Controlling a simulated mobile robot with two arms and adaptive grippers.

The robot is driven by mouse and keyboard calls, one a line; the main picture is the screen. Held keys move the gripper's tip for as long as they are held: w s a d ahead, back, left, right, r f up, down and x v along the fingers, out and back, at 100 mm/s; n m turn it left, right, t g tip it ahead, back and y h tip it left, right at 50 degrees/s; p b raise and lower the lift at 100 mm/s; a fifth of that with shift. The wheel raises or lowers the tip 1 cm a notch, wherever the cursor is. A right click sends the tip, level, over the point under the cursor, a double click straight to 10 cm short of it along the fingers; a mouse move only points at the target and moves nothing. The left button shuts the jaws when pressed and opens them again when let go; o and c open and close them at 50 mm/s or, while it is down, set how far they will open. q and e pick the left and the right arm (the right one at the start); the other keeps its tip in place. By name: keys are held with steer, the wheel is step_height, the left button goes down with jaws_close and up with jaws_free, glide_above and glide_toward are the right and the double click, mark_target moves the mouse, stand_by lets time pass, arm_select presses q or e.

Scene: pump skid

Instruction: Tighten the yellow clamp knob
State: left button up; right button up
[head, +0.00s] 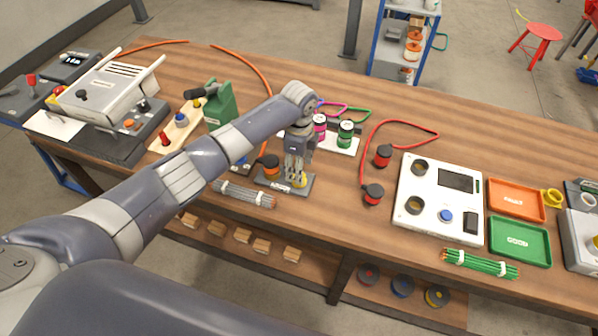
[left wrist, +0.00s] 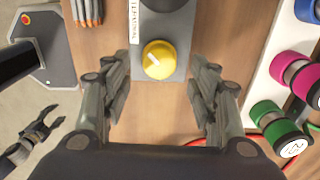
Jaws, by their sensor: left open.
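The yellow clamp knob (left wrist: 160,59) is round with a pale line on its face. It sits on a grey plate (left wrist: 170,22) with a printed label. In the head view the knob (head: 300,181) shows low between the fingers of my left gripper (head: 297,177). In the left wrist view my left gripper (left wrist: 160,100) is open, with one finger on each side and the knob ahead of the gap, not gripped. My right gripper (left wrist: 50,120) shows small at the lower left of the wrist view, over the floor; its jaw opening is unclear.
A grey cable bundle (head: 245,194) lies left of the clamp. Pink (head: 319,127) and green (head: 346,134) connectors stand on a white block behind it.

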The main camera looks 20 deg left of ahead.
arm_select(q)
step_height(320, 180, up, 8)
steer(key=shift+r, duration=0.15)
stand_by(0.5)
